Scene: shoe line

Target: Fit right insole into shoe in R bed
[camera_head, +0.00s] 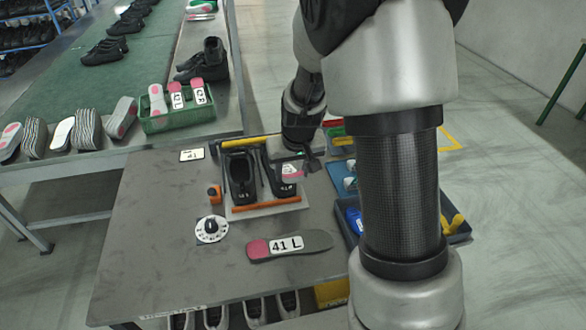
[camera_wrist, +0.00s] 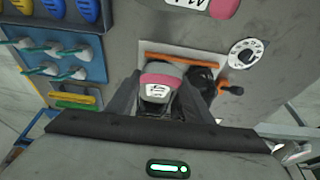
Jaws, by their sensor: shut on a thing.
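My gripper (camera_head: 308,158) is shut on an insole with a pink band and white label, the right insole (camera_head: 291,171). In the wrist view the insole (camera_wrist: 160,80) shows between the fingers of my gripper (camera_wrist: 160,108). It is over the black shoe in the right-hand bed (camera_head: 286,191), by its heel end. That shoe is largely hidden by the gripper and insole; whether the insole touches it or is partly inside I cannot tell. The other black shoe (camera_head: 240,176) sits in the left-hand bed, also in the wrist view (camera_wrist: 200,80).
An insole marked 41 L (camera_head: 290,246) lies on the grey table (camera_head: 160,235). A dial (camera_head: 211,229) and an orange knob (camera_head: 214,192) are left of the bed fixture (camera_head: 265,208). Blue trays (camera_wrist: 60,55) stand beside it. A green bin (camera_head: 180,121) holds insoles.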

